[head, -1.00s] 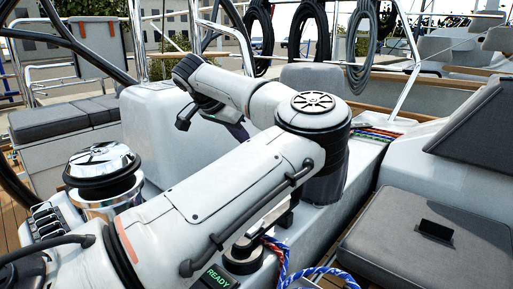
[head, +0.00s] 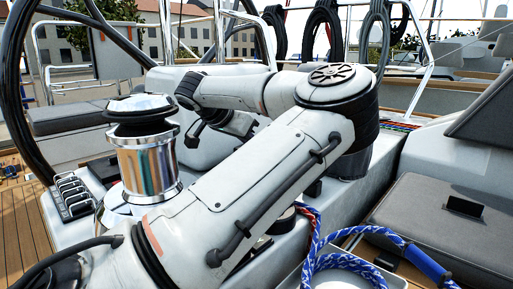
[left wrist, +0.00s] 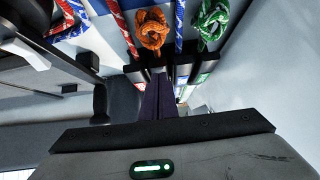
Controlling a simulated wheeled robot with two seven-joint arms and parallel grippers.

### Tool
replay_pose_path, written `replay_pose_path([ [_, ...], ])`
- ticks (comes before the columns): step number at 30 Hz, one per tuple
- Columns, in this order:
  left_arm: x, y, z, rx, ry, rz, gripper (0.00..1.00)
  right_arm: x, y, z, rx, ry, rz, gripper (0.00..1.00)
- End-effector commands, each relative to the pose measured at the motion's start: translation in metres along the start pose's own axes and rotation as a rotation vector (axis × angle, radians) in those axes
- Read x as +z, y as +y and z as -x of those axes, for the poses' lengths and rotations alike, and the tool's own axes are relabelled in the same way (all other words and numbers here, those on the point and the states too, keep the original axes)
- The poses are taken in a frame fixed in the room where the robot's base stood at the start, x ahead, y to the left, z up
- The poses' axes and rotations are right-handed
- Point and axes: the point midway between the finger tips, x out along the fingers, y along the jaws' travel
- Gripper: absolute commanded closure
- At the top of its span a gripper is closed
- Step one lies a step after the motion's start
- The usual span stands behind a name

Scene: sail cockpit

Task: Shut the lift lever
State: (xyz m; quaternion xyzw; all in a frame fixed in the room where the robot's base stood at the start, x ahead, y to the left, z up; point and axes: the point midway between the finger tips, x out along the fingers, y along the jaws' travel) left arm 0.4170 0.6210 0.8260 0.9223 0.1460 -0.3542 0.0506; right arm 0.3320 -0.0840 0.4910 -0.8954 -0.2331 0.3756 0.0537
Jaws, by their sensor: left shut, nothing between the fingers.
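My left gripper is mostly hidden behind my own arm in the head view, with a dark part of it (head: 228,122) low beside the white cockpit moulding. In the left wrist view its dark fingers (left wrist: 158,100) are together and empty. Ropes with an orange knot (left wrist: 151,30) and a green knot (left wrist: 211,20) lie just beyond the fingertips. My right gripper is not in view.
A chrome winch (head: 146,165) stands at left in the head view, near a bank of black levers (head: 73,192). A blue rope (head: 350,262) lies in front at right. A grey cushion (head: 440,225) is at right. Coiled dark lines (head: 315,32) hang behind.

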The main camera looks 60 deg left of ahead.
Motion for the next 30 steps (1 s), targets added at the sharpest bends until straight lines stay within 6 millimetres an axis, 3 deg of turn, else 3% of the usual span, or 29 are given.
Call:
replay_pose_path([
  [1,0.013,0.001,-0.005,0.006,-0.026,0.009,1.0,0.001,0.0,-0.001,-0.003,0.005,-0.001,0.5],
  [3,0.015,0.001,-0.006,0.008,-0.028,0.01,1.0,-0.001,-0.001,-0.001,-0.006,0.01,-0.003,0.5],
  [19,0.017,0.001,-0.006,0.008,-0.032,0.017,1.0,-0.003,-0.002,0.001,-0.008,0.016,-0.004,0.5],
  [23,0.006,0.001,0.003,0.008,-0.027,0.016,1.0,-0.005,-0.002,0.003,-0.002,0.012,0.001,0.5],
  [30,-0.036,0.001,0.036,0.004,-0.007,0.005,1.0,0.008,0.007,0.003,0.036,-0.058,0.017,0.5],
])
